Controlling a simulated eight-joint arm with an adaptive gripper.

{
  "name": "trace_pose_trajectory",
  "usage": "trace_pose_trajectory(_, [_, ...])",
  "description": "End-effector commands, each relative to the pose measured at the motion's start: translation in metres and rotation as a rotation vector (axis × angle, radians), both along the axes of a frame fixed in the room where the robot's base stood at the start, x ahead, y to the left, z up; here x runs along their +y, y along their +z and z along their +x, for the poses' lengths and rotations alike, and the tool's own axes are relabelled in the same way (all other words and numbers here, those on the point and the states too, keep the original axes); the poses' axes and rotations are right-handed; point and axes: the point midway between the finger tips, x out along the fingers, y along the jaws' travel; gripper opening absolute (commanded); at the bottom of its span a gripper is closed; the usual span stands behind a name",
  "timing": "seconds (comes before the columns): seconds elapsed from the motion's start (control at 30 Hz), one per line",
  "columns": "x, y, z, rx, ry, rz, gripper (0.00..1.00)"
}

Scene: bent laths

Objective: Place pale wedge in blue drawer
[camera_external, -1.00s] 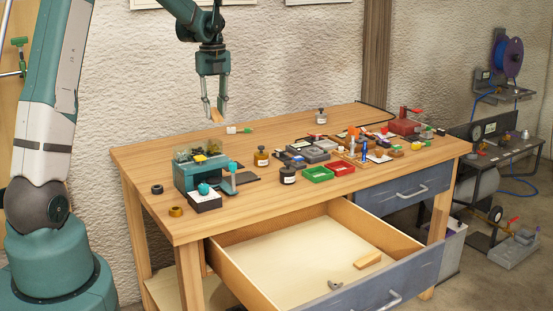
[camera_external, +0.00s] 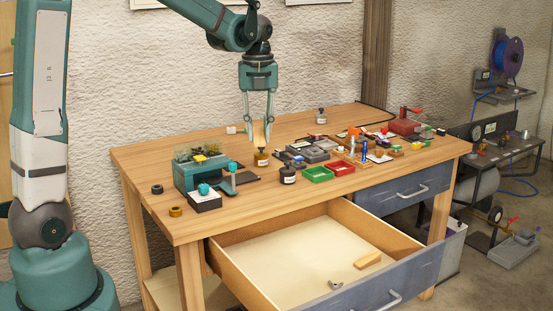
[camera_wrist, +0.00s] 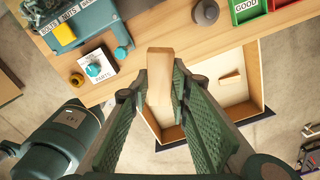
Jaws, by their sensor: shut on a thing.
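My gripper (camera_external: 259,138) is shut on a pale wooden wedge (camera_wrist: 159,85), seen between the two fingers in the wrist view. In the external view the wedge (camera_external: 259,131) is held above the bench, close to a small amber jar, and is partly hidden by the fingers. The blue-fronted drawer (camera_external: 384,285) is pulled out below the bench top, to the lower right of my gripper. Its pale floor (camera_external: 300,268) is mostly bare. Another pale wooden block (camera_external: 368,260) and a small grey piece (camera_external: 335,285) lie inside it.
The wooden bench (camera_external: 150,170) carries a teal machine (camera_external: 200,172), a black jar (camera_external: 288,174), green (camera_external: 318,174) and red (camera_external: 342,169) trays and several small parts. A second blue drawer (camera_external: 405,190) is shut at the right. The bench's front edge lies between my gripper and the open drawer.

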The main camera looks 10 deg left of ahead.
Motion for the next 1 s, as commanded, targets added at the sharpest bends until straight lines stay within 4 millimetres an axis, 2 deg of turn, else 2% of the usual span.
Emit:
trace_pose_trajectory(0.03, [-0.009, -0.002, -0.013, 0.0, -0.019, 0.0, 0.09])
trace_pose_trajectory(0.4, [-0.054, -0.009, -0.097, 0.0, -0.129, 0.0, 0.09])
trace_pose_trajectory(0.8, [-0.085, -0.022, -0.188, 0.0, -0.25, 0.0, 0.09])
trace_pose_trajectory(1.0, [-0.092, -0.027, -0.223, 0.0, -0.296, 0.0, 0.09])
